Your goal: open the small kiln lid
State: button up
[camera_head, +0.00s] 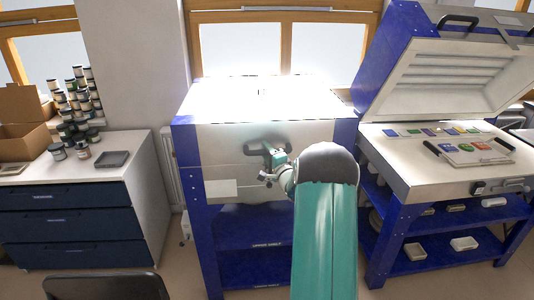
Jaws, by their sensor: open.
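The small kiln (220,140) stands in the middle on a blue frame. Its lid (215,99) looks down, and its white top is washed out by window light. A dark handle (256,149) is on the kiln's front face. My gripper (268,167) is open in front of that face, just below and close to the handle. I cannot tell whether it touches the handle. My teal arm comes in from the bottom and hides the right part of the kiln front.
A larger kiln (442,73) with its lid raised stands at the right, with coloured pieces inside. A drawer cabinet (80,222) with jars (75,98), a tray (112,159) and a cardboard box (25,141) is at the left. A dark chair back (107,286) is at the bottom left.

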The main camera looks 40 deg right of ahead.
grip_shut()
